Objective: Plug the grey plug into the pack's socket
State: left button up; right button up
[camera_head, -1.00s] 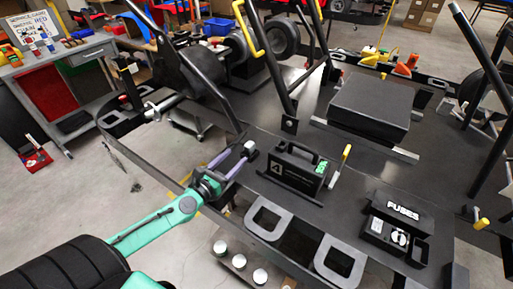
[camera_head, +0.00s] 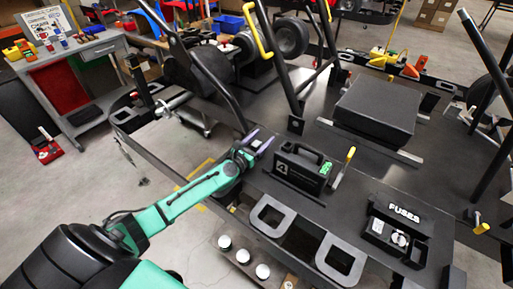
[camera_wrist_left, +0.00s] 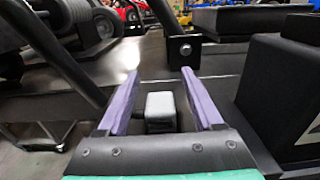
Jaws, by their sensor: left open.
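My left gripper (camera_head: 260,141) has two purple fingers and is open beside the pack's left end. In the left wrist view its fingers (camera_wrist_left: 160,90) stand either side of the grey plug (camera_wrist_left: 160,106), with a gap on each side. A dark part shows under the plug. In the head view I cannot make out the plug, which the gripper seems to hide. The pack (camera_head: 299,174) is a black box with a handle and a green label, standing on the dark kart floor. Part of it shows at the right of the left wrist view (camera_wrist_left: 283,92). I cannot make out its socket. My right gripper is out of view.
A yellow-topped lever (camera_head: 349,155) stands right of the pack. A black fuse box (camera_head: 399,213) lies further right. A slanted black frame tube (camera_head: 218,88) rises behind my left gripper. A large flat black box (camera_head: 376,112) sits behind the pack.

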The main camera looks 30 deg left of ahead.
pick_arm(q)
grip_shut()
jog(key=shift+r, duration=0.15)
